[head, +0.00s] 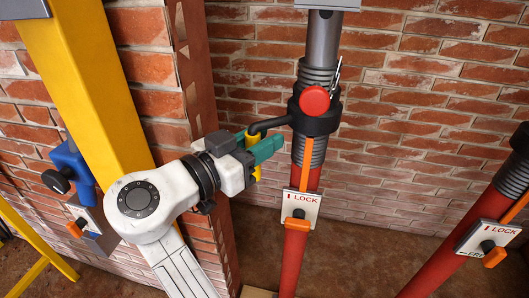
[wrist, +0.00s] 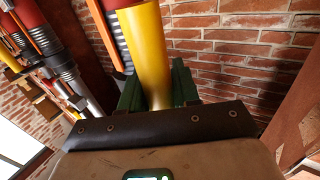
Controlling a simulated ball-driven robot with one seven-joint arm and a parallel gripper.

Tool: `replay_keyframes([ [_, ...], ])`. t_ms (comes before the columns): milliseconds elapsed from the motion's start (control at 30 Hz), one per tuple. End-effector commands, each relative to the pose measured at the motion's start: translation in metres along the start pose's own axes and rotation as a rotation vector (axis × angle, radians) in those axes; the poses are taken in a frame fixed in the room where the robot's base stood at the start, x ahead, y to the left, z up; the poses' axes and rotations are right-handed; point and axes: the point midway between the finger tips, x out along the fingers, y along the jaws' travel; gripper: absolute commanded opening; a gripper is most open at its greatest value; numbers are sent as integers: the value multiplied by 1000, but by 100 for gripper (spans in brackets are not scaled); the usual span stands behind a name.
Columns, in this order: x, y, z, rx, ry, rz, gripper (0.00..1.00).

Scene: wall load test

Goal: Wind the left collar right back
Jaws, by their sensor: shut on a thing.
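The left collar (head: 315,118) is a black ring with a round red knob, set around the threaded part of a red and grey prop (head: 297,240). A dark crank arm (head: 270,124) reaches left from it to an upright yellow grip (head: 252,142). My gripper (head: 264,149) has green fingers and is shut on that yellow grip, left of the collar. In the wrist view the yellow grip (wrist: 146,45) stands between the green fingers (wrist: 158,92). The grip's lower part is partly hidden by the fingers.
A plate marked LOCK with an orange lever (head: 297,214) sits below the collar. A yellow beam (head: 85,80) and blue clamp (head: 70,168) stand left, before brick walls.

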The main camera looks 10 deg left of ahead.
Motion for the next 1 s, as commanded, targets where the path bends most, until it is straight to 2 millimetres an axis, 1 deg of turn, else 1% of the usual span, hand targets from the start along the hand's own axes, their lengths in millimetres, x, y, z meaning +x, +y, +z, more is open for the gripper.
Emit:
replay_keyframes([
  [133, 1, -3, 0, 0, 0, -4, 0],
  [533, 2, -3, 0, 0, -1, -4, 0],
  [567, 2, -3, 0, 0, -1, -4, 32],
  [600, 2, -3, 0, 0, -1, -4, 36],
  [767, 2, -3, 0, 0, -1, -2, 51],
  [1000, 1, -2, 0, 0, -1, -2, 52],
])
